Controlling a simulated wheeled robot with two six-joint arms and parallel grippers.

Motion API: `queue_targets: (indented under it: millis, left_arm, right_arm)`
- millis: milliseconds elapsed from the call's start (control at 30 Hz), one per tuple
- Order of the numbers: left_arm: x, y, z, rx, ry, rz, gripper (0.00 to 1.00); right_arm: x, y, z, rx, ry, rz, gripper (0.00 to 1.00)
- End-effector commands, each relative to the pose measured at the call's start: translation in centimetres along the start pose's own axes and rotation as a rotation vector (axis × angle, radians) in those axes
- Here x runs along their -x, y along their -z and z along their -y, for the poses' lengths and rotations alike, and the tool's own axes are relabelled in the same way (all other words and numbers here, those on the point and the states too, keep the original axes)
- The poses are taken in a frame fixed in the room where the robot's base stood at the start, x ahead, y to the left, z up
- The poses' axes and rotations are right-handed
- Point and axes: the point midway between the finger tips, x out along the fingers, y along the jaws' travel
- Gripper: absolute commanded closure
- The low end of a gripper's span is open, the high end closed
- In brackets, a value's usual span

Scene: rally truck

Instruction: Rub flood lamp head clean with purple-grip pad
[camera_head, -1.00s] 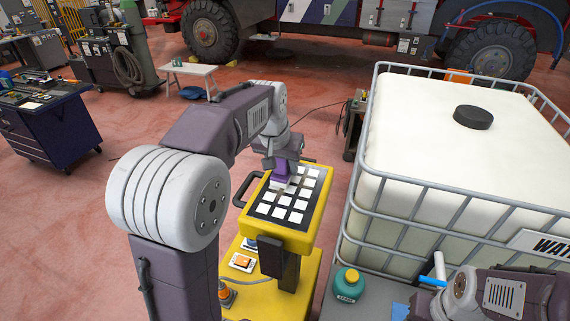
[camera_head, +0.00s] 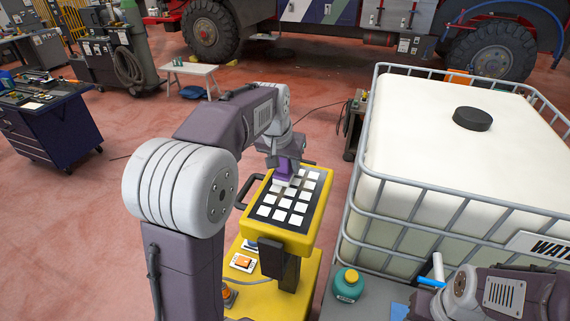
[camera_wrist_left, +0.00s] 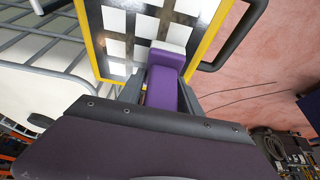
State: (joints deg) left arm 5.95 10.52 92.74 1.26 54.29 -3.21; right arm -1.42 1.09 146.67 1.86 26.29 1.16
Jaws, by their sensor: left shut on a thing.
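The flood lamp head (camera_head: 264,222) is a yellow-framed panel with a dark face and several white square cells, tilted up on its yellow stand. My left gripper (camera_head: 284,162) is over the panel's far left part, shut on the purple grip of the pad (camera_head: 284,173). The purple grip also shows in the left wrist view (camera_wrist_left: 163,85), with the pad's pale end against the lamp face (camera_wrist_left: 118,48). Whether the pad presses on the face is hard to tell. My right arm shows at the lower right; its gripper's fingers cannot be made out.
A caged white water tank (camera_head: 450,130) stands close to the lamp's right. A black handle (camera_head: 243,192) juts from the lamp's left side. Open red floor lies to the left.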

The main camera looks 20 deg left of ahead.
Motion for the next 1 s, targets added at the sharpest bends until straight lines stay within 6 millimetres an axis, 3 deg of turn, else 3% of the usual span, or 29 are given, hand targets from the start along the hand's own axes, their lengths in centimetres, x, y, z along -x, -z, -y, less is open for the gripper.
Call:
queue_targets:
  millis: [500, 1000]
  left_arm:
    - [0.6, -1.9, 0.0, 0.000, 0.000, -0.001, 1.00]
    - [0.3, -0.9, 0.0, 0.000, 0.000, 0.001, 1.00]
  right_arm:
    - [-1.2, -0.1, 0.0, 0.000, 0.000, 0.000, 0.64]
    - [-0.2, 0.0, 0.0, 0.000, 0.000, 0.000, 0.64]
